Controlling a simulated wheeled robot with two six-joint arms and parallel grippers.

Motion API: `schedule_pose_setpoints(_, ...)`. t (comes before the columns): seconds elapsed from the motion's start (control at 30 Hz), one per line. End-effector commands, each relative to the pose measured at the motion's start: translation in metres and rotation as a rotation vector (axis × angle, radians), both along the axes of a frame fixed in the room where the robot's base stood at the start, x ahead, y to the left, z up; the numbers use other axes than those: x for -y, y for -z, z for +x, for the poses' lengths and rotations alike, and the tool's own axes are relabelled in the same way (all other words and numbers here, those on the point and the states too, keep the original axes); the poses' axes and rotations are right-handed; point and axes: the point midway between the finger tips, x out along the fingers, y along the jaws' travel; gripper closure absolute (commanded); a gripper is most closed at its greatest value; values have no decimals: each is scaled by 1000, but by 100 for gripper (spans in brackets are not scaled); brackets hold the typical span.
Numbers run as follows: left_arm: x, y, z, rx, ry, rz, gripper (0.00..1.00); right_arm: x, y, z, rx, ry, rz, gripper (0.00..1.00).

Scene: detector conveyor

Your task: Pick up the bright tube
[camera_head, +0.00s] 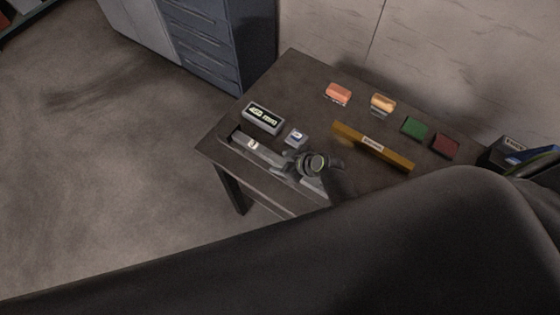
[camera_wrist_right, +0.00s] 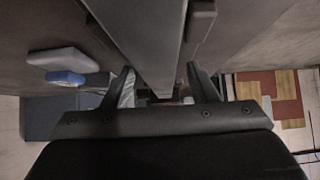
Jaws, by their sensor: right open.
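Nothing here is clearly a bright tube. The closest in look are a small salmon-orange rounded piece (camera_head: 338,91) and a pale orange-yellow piece (camera_head: 383,101), side by side at the back of the dark table (camera_head: 295,75). My right gripper (camera_head: 315,163) is low over the table's front part, well in front of both pieces, above a long grey bar (camera_head: 262,152) with a white label. In the right wrist view its two fingers (camera_wrist_right: 165,88) stand apart, with a long grey beam between and beyond them. No orange piece is clearly seen there. My left gripper is not seen.
A yellow bar (camera_head: 350,137) with a label lies mid-table. A grey box with a lit display (camera_head: 263,117) and a small white-blue item (camera_head: 296,137) are at left. Green (camera_head: 414,127) and dark red (camera_head: 445,146) blocks are at right. Drawers stand behind.

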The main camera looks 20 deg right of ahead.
Motion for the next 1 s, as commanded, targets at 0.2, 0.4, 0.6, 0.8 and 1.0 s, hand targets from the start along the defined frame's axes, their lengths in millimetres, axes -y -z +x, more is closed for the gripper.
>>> schedule_pose_setpoints(0.2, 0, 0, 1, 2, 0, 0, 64, 0, 0, 0, 0, 0, 0, 66)
schedule_pose_setpoints(0.4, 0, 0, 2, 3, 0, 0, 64, 0, 0, 0, 0, 0, 0, 92)
schedule_pose_setpoints(0.6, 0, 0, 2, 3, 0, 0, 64, 0, 0, 0, 0, 0, 0, 100)
schedule_pose_setpoints(0.8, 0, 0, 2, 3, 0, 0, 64, 0, -2, 1, 4, 1, 1, 100)
schedule_pose_setpoints(1.0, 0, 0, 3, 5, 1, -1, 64, 1, -7, 8, 7, -1, 1, 100)
